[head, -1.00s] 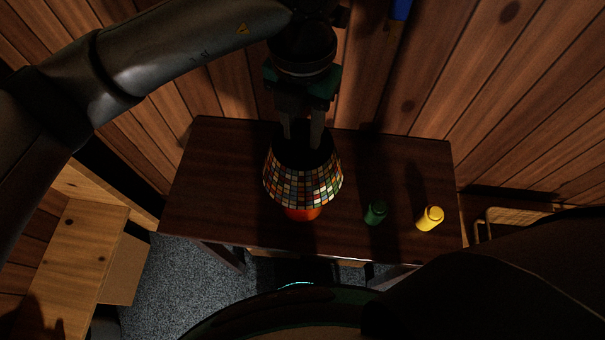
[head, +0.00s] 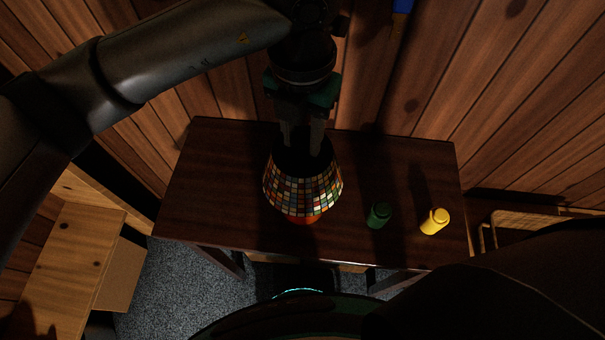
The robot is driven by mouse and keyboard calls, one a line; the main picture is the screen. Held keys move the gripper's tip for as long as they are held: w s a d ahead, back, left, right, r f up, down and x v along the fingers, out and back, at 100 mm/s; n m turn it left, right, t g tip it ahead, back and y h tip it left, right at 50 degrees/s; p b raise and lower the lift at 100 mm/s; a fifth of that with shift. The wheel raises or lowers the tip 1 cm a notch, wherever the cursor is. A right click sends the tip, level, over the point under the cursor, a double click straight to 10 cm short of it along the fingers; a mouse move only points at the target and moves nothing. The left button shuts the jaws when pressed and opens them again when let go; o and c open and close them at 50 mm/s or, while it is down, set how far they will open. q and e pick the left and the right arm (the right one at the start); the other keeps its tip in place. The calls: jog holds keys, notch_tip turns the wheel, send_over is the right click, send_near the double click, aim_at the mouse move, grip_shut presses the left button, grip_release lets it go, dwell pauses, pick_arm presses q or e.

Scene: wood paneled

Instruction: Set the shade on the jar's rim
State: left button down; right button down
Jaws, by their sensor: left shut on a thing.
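The shade (head: 303,192) is a cone of small multicoloured mosaic tiles with a dark open top. It is upright, wide end down, over the dark wooden table. My left gripper (head: 302,148) points down from above and is shut on the shade at its top. An orange-red jar (head: 304,220) shows as a thin strip below the shade's lower edge; the shade hides the rest, its rim included. I cannot tell whether the shade touches the rim. My right gripper is not in view.
A green bottle (head: 378,215) and a yellow bottle (head: 435,221) stand on the table (head: 210,190) to the right of the jar. The table's left part is clear. A wooden shelf unit (head: 75,260) is at the lower left. A plank wall rises behind.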

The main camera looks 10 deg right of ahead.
pick_arm(q)
jog(key=shift+f, duration=0.2)
jog(key=shift+c, duration=2.2)
grip_release()
jog(key=shift+o, duration=0.3)
jog(key=shift+o, duration=1.3)
notch_tip(320, 180, up, 15)
